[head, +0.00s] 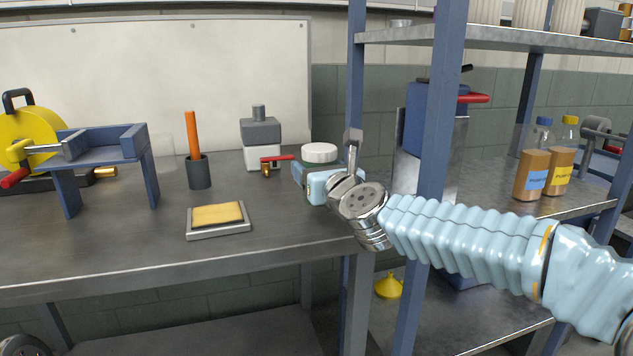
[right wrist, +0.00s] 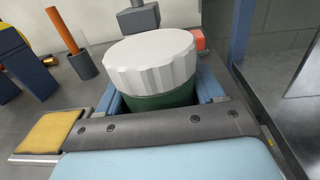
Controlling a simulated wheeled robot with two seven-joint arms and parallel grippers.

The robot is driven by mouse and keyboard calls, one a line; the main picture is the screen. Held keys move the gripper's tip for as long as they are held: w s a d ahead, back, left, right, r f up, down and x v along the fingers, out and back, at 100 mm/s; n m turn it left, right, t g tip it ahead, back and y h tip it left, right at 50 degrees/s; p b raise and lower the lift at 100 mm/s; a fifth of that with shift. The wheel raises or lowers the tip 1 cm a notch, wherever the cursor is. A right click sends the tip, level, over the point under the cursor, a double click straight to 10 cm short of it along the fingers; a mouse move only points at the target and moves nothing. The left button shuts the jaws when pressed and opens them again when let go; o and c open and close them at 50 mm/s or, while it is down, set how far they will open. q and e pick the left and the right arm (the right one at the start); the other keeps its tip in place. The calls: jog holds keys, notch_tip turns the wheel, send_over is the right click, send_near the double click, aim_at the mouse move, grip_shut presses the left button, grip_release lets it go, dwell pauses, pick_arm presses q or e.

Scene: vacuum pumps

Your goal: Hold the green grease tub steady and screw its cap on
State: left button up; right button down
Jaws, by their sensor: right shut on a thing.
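The green grease tub (head: 322,164) stands on the workbench near its right end, mostly hidden by my right gripper. It also shows in the right wrist view (right wrist: 165,98). The white ribbed cap (head: 320,152) sits on top of the tub; in the right wrist view (right wrist: 150,62) it covers the mouth. How far it is threaded cannot be told. My right gripper (head: 310,179) is shut on the tub's green body below the cap, with blue fingers on either side. My left gripper is not in view.
Left of the tub are a red-handled valve (head: 272,164), a grey-and-white block (head: 262,140), a dark cup with an orange stick (head: 198,172) and a tray with a yellow sponge (head: 218,232). A blue shelf post (head: 433,150) stands close right. The bench front centre is clear.

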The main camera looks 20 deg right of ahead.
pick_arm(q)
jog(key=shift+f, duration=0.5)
pick_arm(e)
jog(key=shift+f, duration=0.95)
jog(key=shift+f+b, duration=0.1)
jog(key=shift+b, duration=0.2)
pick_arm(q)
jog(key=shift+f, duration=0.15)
pick_arm(e)
jog(key=shift+c, duration=0.8)
grip_release()
jog(key=shift+r, duration=0.2)
pick_arm(q)
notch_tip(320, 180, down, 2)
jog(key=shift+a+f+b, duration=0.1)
jog(key=shift+b, duration=0.95)
pick_arm(e)
jog(key=s+d, duration=0.1)
jog(key=s, duration=1.1)
jog(key=shift+d, duration=0.15)
jog(key=shift+f, duration=0.15)
